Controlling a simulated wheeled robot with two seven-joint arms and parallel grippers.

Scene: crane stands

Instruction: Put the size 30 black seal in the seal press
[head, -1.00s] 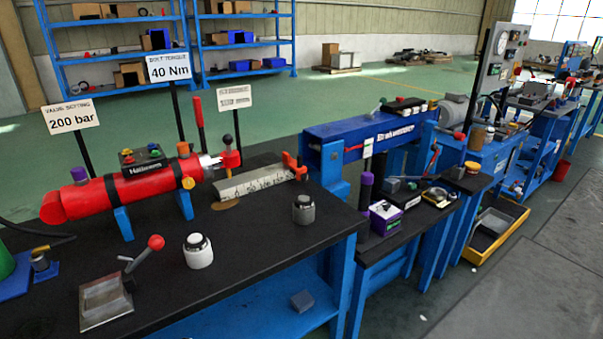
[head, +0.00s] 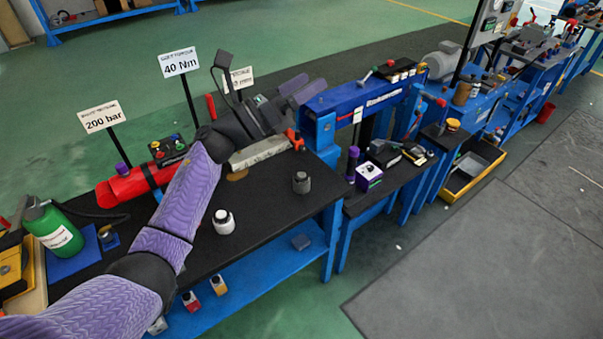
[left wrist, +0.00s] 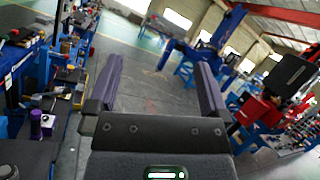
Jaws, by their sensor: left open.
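My left gripper (head: 302,88) is open and empty, held above the back right of the black bench, beside the blue beam. Its two purple fingers also show, spread apart, in the left wrist view (left wrist: 157,85). I cannot pick out the size 30 black seal in either view. I cannot tell for sure which device is the seal press. A grey cylinder with a dark top (head: 301,184) and a white one with a dark top (head: 223,224) stand on the bench. My right gripper is out of view.
The black bench top (head: 262,205) is clear around the cylinders. A red cylinder rig (head: 130,186) lies behind my left arm. A blue beam (head: 352,103) and a purple-and-white box (head: 369,176) are to the right. Small boxes (head: 218,285) sit on the lower shelf.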

